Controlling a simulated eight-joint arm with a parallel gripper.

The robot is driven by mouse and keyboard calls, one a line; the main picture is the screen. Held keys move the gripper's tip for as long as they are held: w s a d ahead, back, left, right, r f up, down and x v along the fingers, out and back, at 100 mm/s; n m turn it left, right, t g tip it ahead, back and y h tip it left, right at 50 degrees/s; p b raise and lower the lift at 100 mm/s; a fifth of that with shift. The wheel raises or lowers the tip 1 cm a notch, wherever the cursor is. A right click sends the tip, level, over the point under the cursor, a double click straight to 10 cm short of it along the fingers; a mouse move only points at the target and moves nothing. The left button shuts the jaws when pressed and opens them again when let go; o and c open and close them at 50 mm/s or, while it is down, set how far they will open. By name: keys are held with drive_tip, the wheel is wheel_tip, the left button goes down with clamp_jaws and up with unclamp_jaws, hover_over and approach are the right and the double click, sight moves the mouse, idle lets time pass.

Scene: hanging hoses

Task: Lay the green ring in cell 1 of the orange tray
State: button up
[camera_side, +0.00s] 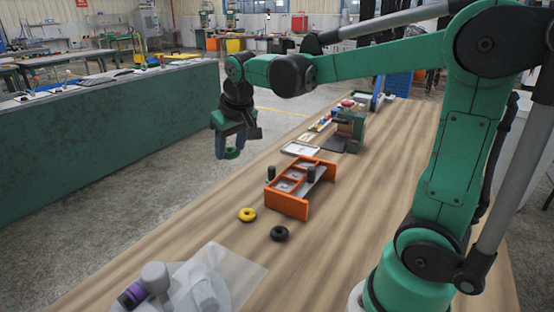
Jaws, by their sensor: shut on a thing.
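The green ring (232,153) is between the fingertips of my gripper (226,151), which is shut on it. My gripper points down and holds the ring in the air, left of the orange tray in the picture. The orange tray (287,205) stands on the wooden table and is divided into cells. Grey plates show inside the cells, but I cannot read any cell numbers. Dark upright pegs stand at the tray, and a long grey strip lies along its right side.
A yellow ring (247,214) and a black ring (279,233) lie on the table in front of the tray. A clear sheet with bottle-like things (205,290) is at the near left. A green block-like fixture (349,126) stands behind the tray.

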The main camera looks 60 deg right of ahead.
drive_tip(key=s+d+f+m+g+h, duration=0.1)
drive_tip(key=s+d+f+m, duration=0.1)
drive_tip(key=d, duration=0.6)
drive_tip(key=s+d+f+m, duration=0.1)
drive_tip(key=s+d+m, duration=0.15)
drive_tip(key=d, duration=0.45)
drive_tip(key=s+d+f+m+g+h, duration=0.1)
drive_tip(key=d+f+m, duration=0.1)
drive_tip(key=d, duration=0.6)
drive_tip(key=shift+s+a+f, duration=0.1)
drive_tip(key=shift+f, duration=1.25)
drive_tip(key=shift+a+f, duration=0.1)
drive_tip(key=shift+f, duration=1.2)
drive_tip(key=o, duration=1.5)
drive_tip(key=shift+r, duration=0.1)
wheel_tip(320, 180, up, 7)
